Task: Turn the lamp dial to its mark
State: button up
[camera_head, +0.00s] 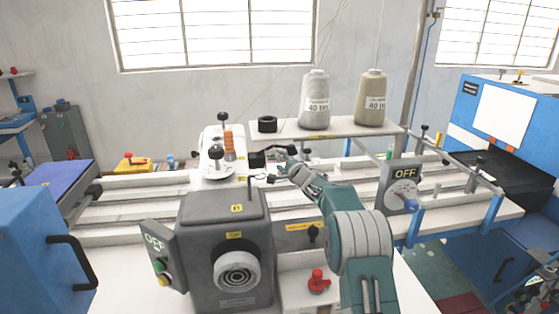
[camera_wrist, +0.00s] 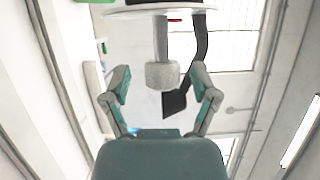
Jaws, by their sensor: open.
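My gripper (camera_head: 284,160) reaches away from me over the middle of the sewing machine bench, its fingers small and partly hidden. In the wrist view my gripper (camera_wrist: 160,78) is open, one finger on each side of a pale grey knob (camera_wrist: 162,74). The knob sits on a grey stem below a round plate (camera_wrist: 160,8); a gap shows on both sides of it. A black arm with a dark angular head (camera_wrist: 174,104) is beside it. A white dial (camera_head: 404,192) with a red mark stands under an OFF sign at the right. I cannot tell which is the lamp dial.
A grey machine housing (camera_head: 238,225) stands at the front, with a red knob (camera_head: 318,281) right of it. A white machine head with an orange spool (camera_head: 229,145) is left of my gripper. A shelf (camera_head: 335,130) with two thread cones is just behind.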

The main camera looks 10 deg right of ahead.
jog(key=shift+w+a, duration=0.15)
jog(key=shift+w, duration=0.15)
jog(key=shift+c, duration=0.4)
grip_shut()
jog(key=shift+f, duration=0.1)
